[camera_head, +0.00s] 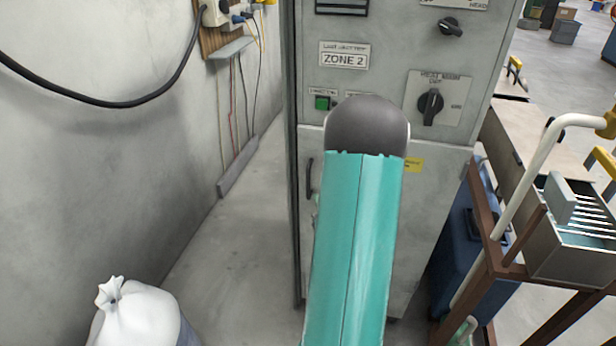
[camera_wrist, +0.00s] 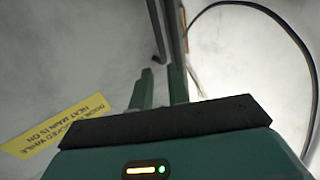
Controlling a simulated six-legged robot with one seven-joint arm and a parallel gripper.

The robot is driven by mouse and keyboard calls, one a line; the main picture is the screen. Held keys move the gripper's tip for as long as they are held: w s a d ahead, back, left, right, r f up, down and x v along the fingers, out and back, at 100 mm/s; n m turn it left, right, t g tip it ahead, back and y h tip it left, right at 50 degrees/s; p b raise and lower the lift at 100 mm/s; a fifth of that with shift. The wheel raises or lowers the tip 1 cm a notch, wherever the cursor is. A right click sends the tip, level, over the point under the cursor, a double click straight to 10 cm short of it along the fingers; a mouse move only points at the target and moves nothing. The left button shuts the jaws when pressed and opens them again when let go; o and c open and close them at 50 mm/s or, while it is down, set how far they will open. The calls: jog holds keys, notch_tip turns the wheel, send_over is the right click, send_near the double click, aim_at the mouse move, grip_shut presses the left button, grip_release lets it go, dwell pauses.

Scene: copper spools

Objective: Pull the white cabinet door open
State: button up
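The off-white cabinet door (camera_head: 425,225) is the lower front of a tall cabinet and looks closed. A dark vertical bar handle (camera_head: 309,178) sits near its left edge; my arm covers much of the door. In the wrist view the picture is upside down, and the door (camera_wrist: 70,60) fills the left. The handle (camera_wrist: 157,35) shows just beyond my gripper (camera_wrist: 159,73). My gripper's two green fingers are apart, with nothing seen between them. The handle's end lines up with the gap in the picture; I cannot tell the depth between them.
A yellow warning label (camera_wrist: 58,127) is on the door. Above it is a panel with knobs (camera_head: 430,103) and a green button (camera_head: 322,103). A grey wall (camera_head: 110,170) and a white sack (camera_head: 140,315) are left. A brown metal frame (camera_head: 490,235) stands close right.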

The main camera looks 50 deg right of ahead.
aim_at(309, 178)
jog(key=x, duration=1.1)
jog(key=shift+w+d, duration=0.1)
jog(key=shift+w, duration=0.3)
jog(key=shift+c, duration=0.5)
grip_shut()
